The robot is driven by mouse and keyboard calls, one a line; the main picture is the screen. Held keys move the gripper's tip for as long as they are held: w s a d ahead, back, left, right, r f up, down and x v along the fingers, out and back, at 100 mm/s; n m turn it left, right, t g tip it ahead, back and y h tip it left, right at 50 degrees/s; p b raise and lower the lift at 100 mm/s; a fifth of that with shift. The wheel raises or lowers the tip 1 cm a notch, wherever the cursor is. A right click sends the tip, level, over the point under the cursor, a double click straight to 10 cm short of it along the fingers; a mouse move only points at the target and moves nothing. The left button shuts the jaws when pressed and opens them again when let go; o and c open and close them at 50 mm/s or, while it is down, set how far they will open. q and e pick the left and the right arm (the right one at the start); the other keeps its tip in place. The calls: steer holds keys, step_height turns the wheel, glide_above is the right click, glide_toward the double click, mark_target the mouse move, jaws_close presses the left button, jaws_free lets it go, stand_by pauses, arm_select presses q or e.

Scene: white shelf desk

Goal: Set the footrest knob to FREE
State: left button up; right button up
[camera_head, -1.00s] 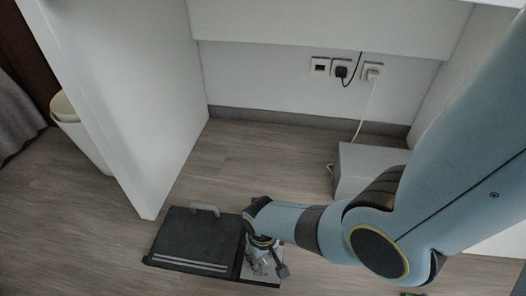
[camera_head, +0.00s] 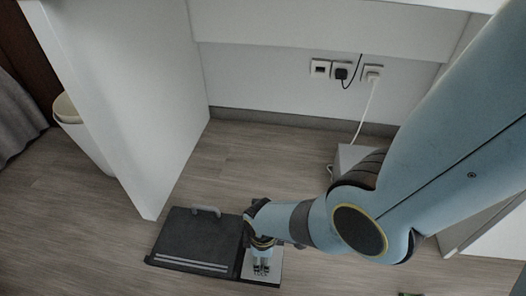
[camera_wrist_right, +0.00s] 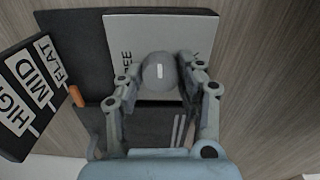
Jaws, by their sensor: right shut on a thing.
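The footrest (camera_head: 190,240) is a dark board with a grey handle, lying on the floor in the head view. A light grey plate (camera_head: 275,272) is at its right end. My right gripper (camera_head: 262,268) is over this plate. In the right wrist view, the round grey footrest knob (camera_wrist_right: 158,74) sits between the fingertips of my right gripper (camera_wrist_right: 161,64), which is shut on it. A white mark on the knob runs upright in the picture. Lettering ending in "EE" shows left of the knob; lettering at its right is mostly hidden. My left gripper is out of view.
A black panel (camera_wrist_right: 38,92) with HIGH, MID and FLAT labels and an orange pointer (camera_wrist_right: 76,96) is left of the gripper. A white desk side panel (camera_head: 150,110) stands behind the footrest. A grey box (camera_head: 350,158) with a white cable is partly behind my arm.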

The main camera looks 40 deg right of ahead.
steer(key=n, duration=0.3)
steer(key=shift+n, duration=0.4)
steer(key=n, duration=1.2)
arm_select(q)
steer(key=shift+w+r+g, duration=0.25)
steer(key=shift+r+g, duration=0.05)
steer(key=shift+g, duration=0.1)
arm_select(e)
steer(key=shift+n, duration=0.7)
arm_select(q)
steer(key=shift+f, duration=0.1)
arm_select(e)
steer(key=o, duration=1.2)
steer(key=shift+c, duration=0.2)
arm_select(q)
steer(key=shift+p, duration=0.3)
